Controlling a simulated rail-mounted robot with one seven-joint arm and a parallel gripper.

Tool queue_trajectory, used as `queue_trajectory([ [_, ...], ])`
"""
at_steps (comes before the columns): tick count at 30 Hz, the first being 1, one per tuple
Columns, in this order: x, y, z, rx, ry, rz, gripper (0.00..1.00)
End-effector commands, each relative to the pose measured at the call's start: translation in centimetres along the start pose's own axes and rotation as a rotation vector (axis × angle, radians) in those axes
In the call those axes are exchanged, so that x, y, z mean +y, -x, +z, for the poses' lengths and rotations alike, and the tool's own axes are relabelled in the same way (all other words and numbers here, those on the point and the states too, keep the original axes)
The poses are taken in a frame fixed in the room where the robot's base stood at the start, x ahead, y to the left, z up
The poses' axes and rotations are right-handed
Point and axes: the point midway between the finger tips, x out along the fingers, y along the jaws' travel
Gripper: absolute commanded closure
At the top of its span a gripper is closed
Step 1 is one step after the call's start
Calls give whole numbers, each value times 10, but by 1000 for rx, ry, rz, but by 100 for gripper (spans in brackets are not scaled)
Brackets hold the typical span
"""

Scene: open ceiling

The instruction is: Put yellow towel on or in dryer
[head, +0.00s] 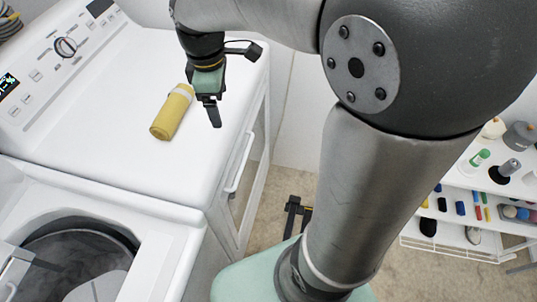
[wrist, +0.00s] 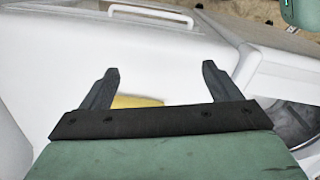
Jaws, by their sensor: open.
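The rolled yellow towel (head: 172,112) with a pale band lies on top of the white dryer (head: 150,75) in the head view. My gripper (head: 212,112) is just to the right of the towel, above the dryer top, with its fingers pointing down. In the wrist view my gripper (wrist: 160,80) is open, its two dark fingers apart with nothing between their tips. A strip of the towel (wrist: 137,101) shows there behind the gripper's base, and the rest of it is hidden. The dryer's front has a handle (head: 240,162).
An open top-loading washer (head: 150,242) with a dark drum stands in front of the dryer at lower left. A white shelf (head: 455,240) with bottles and small items stands at right. The dryer top around the towel is clear.

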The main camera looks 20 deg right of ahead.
Motion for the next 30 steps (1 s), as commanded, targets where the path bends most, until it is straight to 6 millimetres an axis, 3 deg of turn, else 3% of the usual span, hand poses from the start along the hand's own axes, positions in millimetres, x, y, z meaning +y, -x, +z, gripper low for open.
queue_trajectory([
  [1,-24,-4,27,6,-205,6,16],
  [3,-52,-13,56,16,-481,6,16],
  [6,-86,-28,86,33,-803,-3,16],
  [10,-115,-43,106,47,-1059,-15,16],
  [15,-125,-49,112,51,-1162,-22,16],
  [30,-125,-49,112,50,-1159,-22,16],
])
